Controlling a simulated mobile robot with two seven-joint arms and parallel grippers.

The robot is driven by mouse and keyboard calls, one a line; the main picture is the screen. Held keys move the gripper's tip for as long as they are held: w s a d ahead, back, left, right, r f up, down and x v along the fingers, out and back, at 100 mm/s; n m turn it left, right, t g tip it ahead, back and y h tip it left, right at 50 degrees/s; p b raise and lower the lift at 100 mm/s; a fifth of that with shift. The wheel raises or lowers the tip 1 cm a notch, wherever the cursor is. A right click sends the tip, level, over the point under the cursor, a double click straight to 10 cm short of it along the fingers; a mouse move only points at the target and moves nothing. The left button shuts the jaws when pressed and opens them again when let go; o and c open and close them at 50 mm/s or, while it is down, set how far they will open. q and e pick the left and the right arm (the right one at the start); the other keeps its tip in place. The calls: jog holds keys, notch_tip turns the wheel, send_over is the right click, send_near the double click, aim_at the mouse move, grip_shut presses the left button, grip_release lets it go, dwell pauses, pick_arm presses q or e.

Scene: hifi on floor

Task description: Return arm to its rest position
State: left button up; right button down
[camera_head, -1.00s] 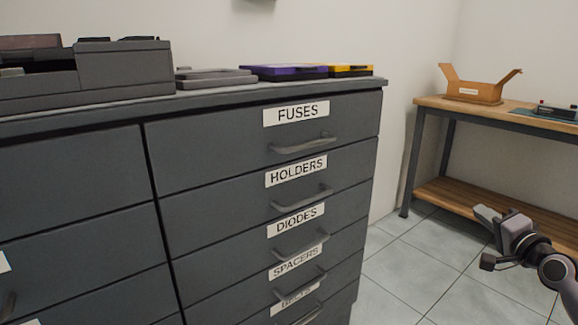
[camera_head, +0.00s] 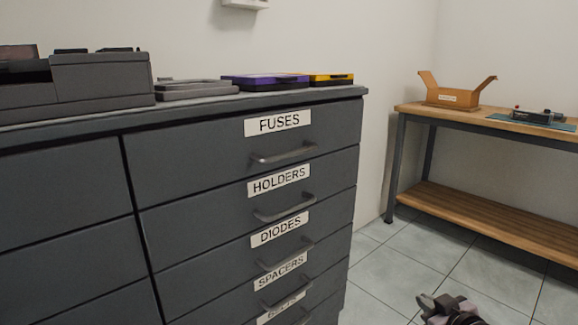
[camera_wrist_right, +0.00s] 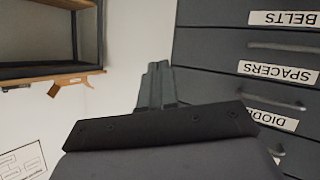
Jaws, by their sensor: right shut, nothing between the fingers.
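My right gripper (camera_head: 432,303) shows at the bottom of the head view, right of the drawer cabinet and over the tiled floor. It is shut and empty. In the right wrist view its closed fingers (camera_wrist_right: 155,86) stand in front of the white wall, beside the cabinet drawers. Most of my right arm is out of the head view. My left gripper is not in view.
A grey drawer cabinet (camera_head: 228,182) with labelled drawers, all looking shut, fills the left. Cases and a grey machine (camera_head: 100,76) sit on top. A wooden workbench (camera_head: 480,118) with an open cardboard box (camera_head: 455,97) stands at right. Floor between them is clear.

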jog(key=s+a+f+g+y, duration=0.1)
jog(key=s+a+f+y, duration=0.3)
jog(key=s+a, duration=0.95)
jog(key=s+a+r+m+y, duration=0.2)
jog(key=s+a+r, duration=0.2)
jog(key=s+a, duration=0.5)
pick_arm(q)
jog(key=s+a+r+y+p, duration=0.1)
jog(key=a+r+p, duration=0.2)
jog(key=p, duration=0.7)
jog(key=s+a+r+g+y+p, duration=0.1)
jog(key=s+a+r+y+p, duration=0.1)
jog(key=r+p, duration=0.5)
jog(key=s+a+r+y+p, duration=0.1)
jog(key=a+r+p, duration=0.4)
jog(key=p, duration=0.9)
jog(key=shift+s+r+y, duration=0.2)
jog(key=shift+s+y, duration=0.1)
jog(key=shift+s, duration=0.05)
pick_arm(e)
jog(key=s+d+r+g+h, duration=0.1)
jog(key=s+d+r+h, duration=0.1)
jog(key=d+r, duration=0.3)
jog(key=s+d+r+g+h, duration=0.1)
jog(key=s+d+r+h, duration=0.1)
jog(key=d+r, duration=0.3)
notch_tip(320, 180, up, 4)
jog(key=shift+s+r+h, duration=0.15)
jog(key=shift+r+h, duration=0.1)
jog(key=shift+h, duration=0.15)
